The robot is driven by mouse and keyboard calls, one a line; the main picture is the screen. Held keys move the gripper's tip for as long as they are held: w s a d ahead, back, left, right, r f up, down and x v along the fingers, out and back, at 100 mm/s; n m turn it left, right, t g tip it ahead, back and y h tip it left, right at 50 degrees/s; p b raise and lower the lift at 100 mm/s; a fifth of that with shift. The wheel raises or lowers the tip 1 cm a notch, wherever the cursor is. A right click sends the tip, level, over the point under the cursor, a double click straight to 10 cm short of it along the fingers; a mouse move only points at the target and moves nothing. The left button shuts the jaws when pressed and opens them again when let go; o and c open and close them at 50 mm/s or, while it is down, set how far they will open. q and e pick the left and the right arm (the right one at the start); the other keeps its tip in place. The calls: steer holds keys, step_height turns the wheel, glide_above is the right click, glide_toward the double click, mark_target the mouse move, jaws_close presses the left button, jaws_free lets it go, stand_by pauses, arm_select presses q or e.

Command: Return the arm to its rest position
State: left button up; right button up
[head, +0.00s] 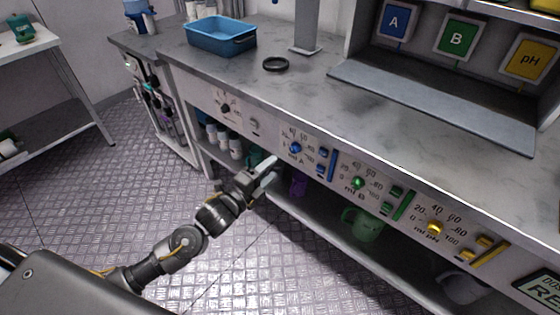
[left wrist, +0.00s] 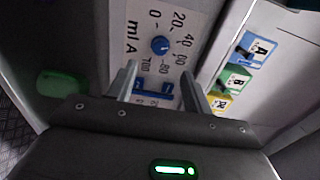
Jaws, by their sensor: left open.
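My left arm reaches in from the lower left of the head view. Its gripper (head: 266,172) is in front of the bench's front panel, below the blue knob (head: 295,148) of the "ml A" dial. In the left wrist view the two fingers (left wrist: 165,85) stand apart with nothing between them. Past them show the blue knob (left wrist: 160,45) and a blue lever (left wrist: 155,88). I cannot tell from these views whether a fingertip touches the panel. My right gripper is not in view.
The panel also carries a green knob (head: 358,183) and a yellow knob (head: 435,227). A green mug (head: 362,224) stands on the shelf below. A blue tray (head: 220,36) and a black ring (head: 275,64) are on the bench top. The floor left of the arm is clear.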

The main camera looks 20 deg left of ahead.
arm_select(q)
steer(key=shift+v, duration=0.9)
